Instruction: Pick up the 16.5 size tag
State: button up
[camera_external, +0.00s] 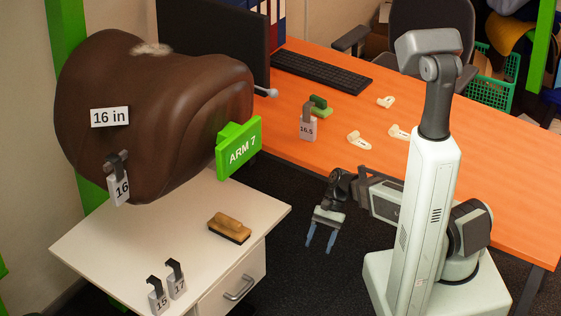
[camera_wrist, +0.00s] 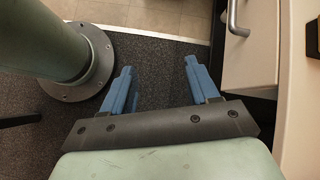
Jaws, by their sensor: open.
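The 16.5 size tag (camera_external: 308,127) is a grey tag with a dark hook on top. It stands on the orange desk, close beside a small green object (camera_external: 320,107). My gripper (camera_external: 320,250) is open and empty, with blue fingers pointing down over the dark floor. It is in front of the desk, below and to the right of the tag in the external view. In the wrist view my gripper (camera_wrist: 160,80) shows its two blue fingers spread apart with only floor between them. The 16.5 tag is not in the wrist view.
The 16 tag (camera_external: 119,190) hangs on the brown saddle (camera_external: 150,120). Tags 15 (camera_external: 158,299) and 17 (camera_external: 176,282) and a brush (camera_external: 229,228) are on the white cabinet (camera_external: 110,240). Cream pieces (camera_external: 359,140) and a keyboard (camera_external: 320,71) lie on the orange desk (camera_external: 270,129).

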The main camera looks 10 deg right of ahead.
jog(key=w+a+r+n+t+h, duration=0.2)
jog(key=w+r+h, duration=0.1)
jog(key=w+r, duration=1.1)
notch_tip(320, 180, up, 23)
jog(key=m+t+h, duration=0.2)
jog(key=m+t, duration=0.3)
send_over(309, 104)
jog(key=f, duration=0.8)
jog(key=shift+w+d, duration=0.2)
jog(key=shift+w, duration=0.1)
jog(key=shift+s+a+f, duration=0.1)
jog(key=shift+f, duration=1.2)
jog(key=shift+s+a+f, duration=0.1)
jog(key=shift+f, duration=1.15)
grip_shut()
